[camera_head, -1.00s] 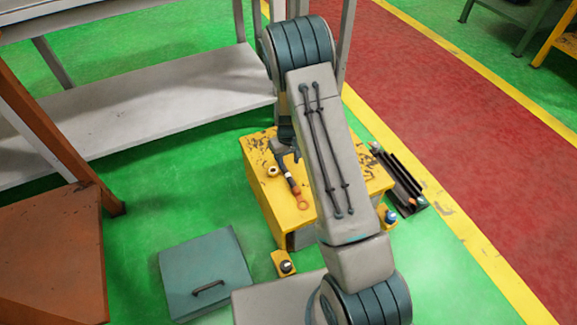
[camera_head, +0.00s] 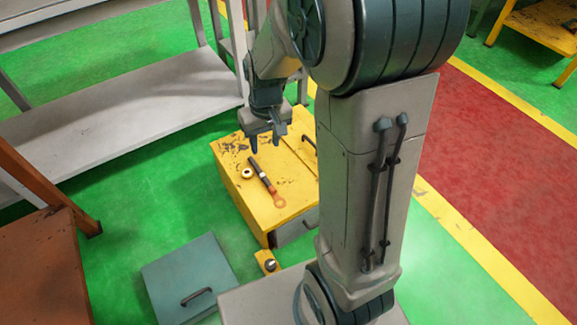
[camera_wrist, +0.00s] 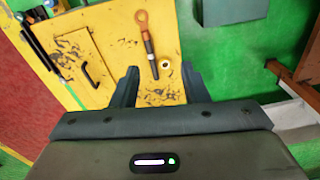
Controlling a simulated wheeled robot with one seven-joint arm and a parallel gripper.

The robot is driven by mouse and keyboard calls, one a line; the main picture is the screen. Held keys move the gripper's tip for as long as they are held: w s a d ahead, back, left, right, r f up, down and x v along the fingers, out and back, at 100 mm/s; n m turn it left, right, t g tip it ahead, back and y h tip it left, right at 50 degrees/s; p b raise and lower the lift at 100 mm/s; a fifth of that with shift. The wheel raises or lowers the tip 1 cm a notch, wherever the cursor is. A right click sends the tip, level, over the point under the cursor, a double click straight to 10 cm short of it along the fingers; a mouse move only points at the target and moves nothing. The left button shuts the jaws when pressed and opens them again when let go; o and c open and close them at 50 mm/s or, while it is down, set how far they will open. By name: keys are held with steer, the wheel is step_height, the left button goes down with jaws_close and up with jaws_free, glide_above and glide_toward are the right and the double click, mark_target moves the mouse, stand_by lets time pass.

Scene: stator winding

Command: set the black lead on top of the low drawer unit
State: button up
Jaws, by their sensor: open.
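The black lead (camera_head: 262,177) has a dark sleeve and an orange ring end. It lies flat on the yellow top of the low drawer unit (camera_head: 296,190). In the wrist view the lead (camera_wrist: 149,45) lies ahead of the fingers, its ring end pointing away and its dark end nearest my gripper. My gripper (camera_head: 265,143) is above the unit's top, close to the lead's dark end but apart from it. In the wrist view its two fingers (camera_wrist: 160,86) are spread with nothing between them.
A black handle (camera_wrist: 97,74) is on the unit's top. A teal lidded box (camera_head: 168,270) and a small yellow block (camera_head: 265,258) stand on the floor in front. A grey shelf (camera_head: 120,100) stands behind.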

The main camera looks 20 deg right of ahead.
steer(key=s+r, duration=0.3)
steer(key=s, duration=0.4)
steer(key=s+r, duration=0.3)
steer(key=s, duration=0.4)
steer(key=shift+s+d+m+h, duration=0.15)
steer(key=shift+d+m+h, duration=0.15)
steer(key=shift+m, duration=0.1)
steer(key=shift+t, duration=0.3)
steer(key=shift+c, duration=0.5)
